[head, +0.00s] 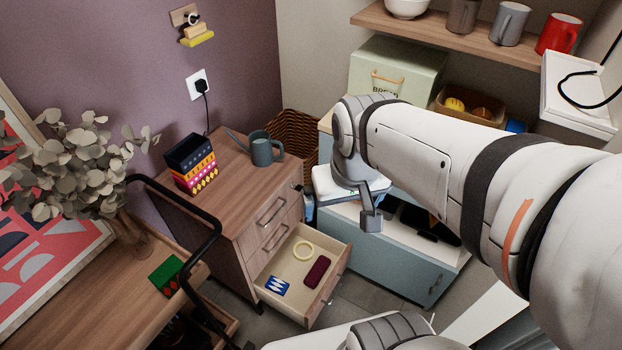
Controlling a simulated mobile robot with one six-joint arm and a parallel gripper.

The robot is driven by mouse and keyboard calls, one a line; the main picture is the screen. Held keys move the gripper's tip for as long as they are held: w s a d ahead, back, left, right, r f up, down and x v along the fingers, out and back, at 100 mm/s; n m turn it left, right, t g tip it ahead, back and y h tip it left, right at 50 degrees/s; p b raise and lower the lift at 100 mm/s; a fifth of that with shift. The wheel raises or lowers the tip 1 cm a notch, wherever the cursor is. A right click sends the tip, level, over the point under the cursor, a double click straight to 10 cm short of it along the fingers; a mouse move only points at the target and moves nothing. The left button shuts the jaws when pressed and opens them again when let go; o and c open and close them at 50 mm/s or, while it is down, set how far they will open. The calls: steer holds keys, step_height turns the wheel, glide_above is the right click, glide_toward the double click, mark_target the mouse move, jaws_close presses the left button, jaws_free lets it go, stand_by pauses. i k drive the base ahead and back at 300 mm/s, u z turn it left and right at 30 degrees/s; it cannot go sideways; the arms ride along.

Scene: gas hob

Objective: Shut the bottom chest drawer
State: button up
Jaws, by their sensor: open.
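The wooden chest (246,205) stands against the purple wall. Its bottom drawer (333,281) is pulled well out, towards the lower right. The two drawers above, with bar handles (271,211), look shut. My gripper (370,220) is open and points down, to the upper right of the open drawer and apart from its front in the picture. Only part of its fingers shows clearly.
A grey-blue watering can (262,151) and a patterned box (191,165) stand on the chest. A blue-grey cabinet (385,262) is right of the drawer. A black rail (206,240) and wooden table (90,292) are at left. Grey floor shows around the drawer.

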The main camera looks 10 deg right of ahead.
mark_target(301, 303)
steer(key=z, duration=0.1)
steer(key=k, duration=1)
steer(key=u, duration=0.85)
steer(key=i, duration=1)
steer(key=z, duration=1.1)
